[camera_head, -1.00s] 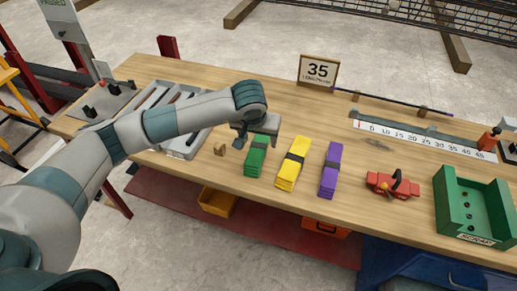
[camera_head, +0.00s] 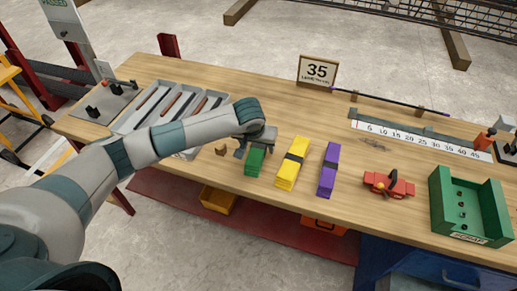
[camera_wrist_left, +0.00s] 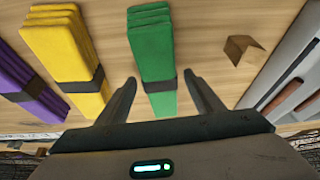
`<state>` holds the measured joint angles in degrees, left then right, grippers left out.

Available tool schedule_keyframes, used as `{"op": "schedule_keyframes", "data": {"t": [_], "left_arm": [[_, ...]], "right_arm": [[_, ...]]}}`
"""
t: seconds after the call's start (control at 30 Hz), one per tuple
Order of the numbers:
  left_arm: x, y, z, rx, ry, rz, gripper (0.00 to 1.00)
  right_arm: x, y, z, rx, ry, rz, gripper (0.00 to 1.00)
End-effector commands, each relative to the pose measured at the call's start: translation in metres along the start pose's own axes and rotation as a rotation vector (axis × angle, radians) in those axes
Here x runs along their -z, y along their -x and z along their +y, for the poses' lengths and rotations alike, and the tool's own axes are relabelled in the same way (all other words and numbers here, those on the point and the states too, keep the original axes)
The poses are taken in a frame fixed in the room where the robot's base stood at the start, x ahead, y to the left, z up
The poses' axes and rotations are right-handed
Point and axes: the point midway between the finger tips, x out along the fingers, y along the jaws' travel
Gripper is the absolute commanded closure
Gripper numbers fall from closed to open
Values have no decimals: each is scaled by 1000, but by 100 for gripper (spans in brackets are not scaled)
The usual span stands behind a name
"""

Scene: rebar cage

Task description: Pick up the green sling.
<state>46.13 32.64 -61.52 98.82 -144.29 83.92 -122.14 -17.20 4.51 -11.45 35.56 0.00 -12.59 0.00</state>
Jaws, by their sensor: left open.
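The green sling (camera_head: 255,162) is a folded stack with a dark band, lying on the workbench left of the yellow sling (camera_head: 290,165). In the left wrist view the green sling (camera_wrist_left: 151,48) runs up between the two fingers, with its dark band near them. My left gripper (camera_head: 256,146) is over the far part of the green sling and hides some of it. In the left wrist view my left gripper (camera_wrist_left: 160,92) is open, with a finger on either side of the sling and nothing held. My right gripper is not in view.
A purple sling (camera_head: 329,168) lies right of the yellow one. A red tool (camera_head: 388,184) and green box (camera_head: 441,202) stand to the right.

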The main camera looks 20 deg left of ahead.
Motion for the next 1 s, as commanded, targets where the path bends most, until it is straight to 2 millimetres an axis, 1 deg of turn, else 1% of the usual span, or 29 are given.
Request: {"op": "schedule_keyframes", "data": {"t": [0.17, 0.2, 0.27, 0.3, 0.37, 0.4, 0.43, 0.77, 0.87, 1.0], "left_arm": [[0, 0, 0, 0, 0, 0, 39], [0, 0, 0, 0, 0, 0, 49], [0, 0, 0, 0, 0, 0, 63], [0, 0, 0, 0, 0, 0, 73], [0, 0, 0, 0, 0, 0, 87], [0, 0, 0, 0, 0, 0, 96], [1, 1, 0, -1, 0, 2, 100], [2, 3, 0, -1, 0, 3, 100], [4, 6, 0, -1, 0, 5, 100], [9, 16, 0, -1, -2, 6, 100]], "right_arm": [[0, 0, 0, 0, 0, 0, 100], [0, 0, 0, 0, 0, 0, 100], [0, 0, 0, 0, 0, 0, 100], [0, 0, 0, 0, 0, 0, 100], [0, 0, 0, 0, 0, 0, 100], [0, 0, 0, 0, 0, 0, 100], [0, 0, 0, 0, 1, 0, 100], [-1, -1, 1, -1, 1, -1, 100], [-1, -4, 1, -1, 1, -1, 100], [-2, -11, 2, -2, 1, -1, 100]]}}
